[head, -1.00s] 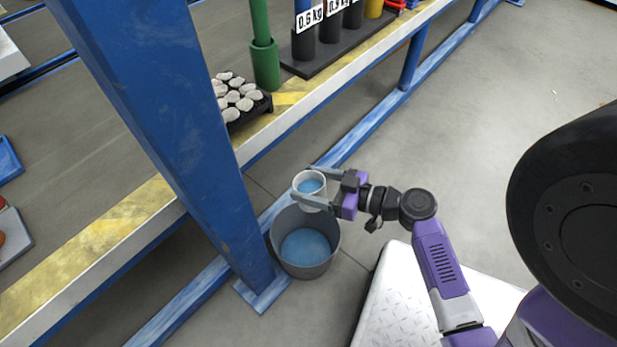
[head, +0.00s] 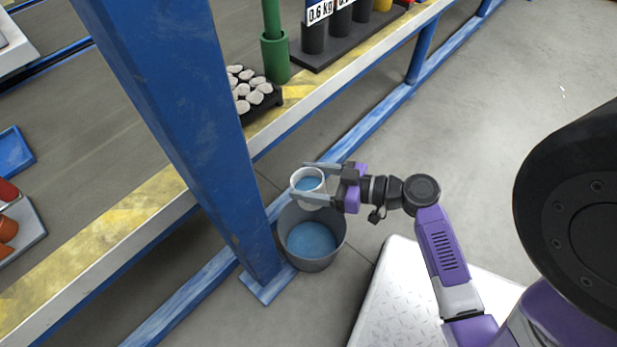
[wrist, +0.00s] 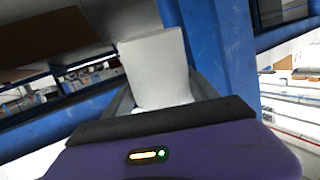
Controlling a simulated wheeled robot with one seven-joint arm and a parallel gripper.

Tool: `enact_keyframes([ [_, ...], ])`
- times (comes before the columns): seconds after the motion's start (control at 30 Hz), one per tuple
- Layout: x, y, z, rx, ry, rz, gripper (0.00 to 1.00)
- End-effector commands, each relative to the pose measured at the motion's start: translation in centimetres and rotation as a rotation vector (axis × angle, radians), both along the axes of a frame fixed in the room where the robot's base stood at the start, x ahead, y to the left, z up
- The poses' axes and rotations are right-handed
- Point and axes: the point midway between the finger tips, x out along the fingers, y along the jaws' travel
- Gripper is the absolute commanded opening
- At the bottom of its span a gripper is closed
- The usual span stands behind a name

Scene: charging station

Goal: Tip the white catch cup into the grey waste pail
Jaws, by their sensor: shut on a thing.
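The white catch cup (head: 309,181) is between the fingers of my gripper (head: 316,180), which is shut on it. Blue material shows inside the cup, and its open top faces the head camera. In the wrist view the cup (wrist: 156,68) is a pale wall between the fingers, seeming slightly tilted in that picture. The grey waste pail (head: 335,243) stands on the floor below, with blue material in it. The cup is over the pail's far rim in the head view; its exact height above the pail is hard to tell.
A blue post (head: 190,120) stands just left of the pail and cup. The bench edge (head: 130,220) with yellow markings and a blue floor rail (head: 375,122) run behind. A black tray of pale pieces (head: 262,100) sits on the bench.

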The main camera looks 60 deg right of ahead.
Motion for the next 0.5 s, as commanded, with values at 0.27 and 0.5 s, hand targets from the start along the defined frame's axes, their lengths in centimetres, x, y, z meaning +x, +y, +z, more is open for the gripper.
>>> enact_keyframes([
  [0.27,0.23,-0.05,0.12,0.013,0.043,0.001,0.26],
  [0.5,0.37,-0.11,-0.08,0.024,0.082,0.000,0.26],
])
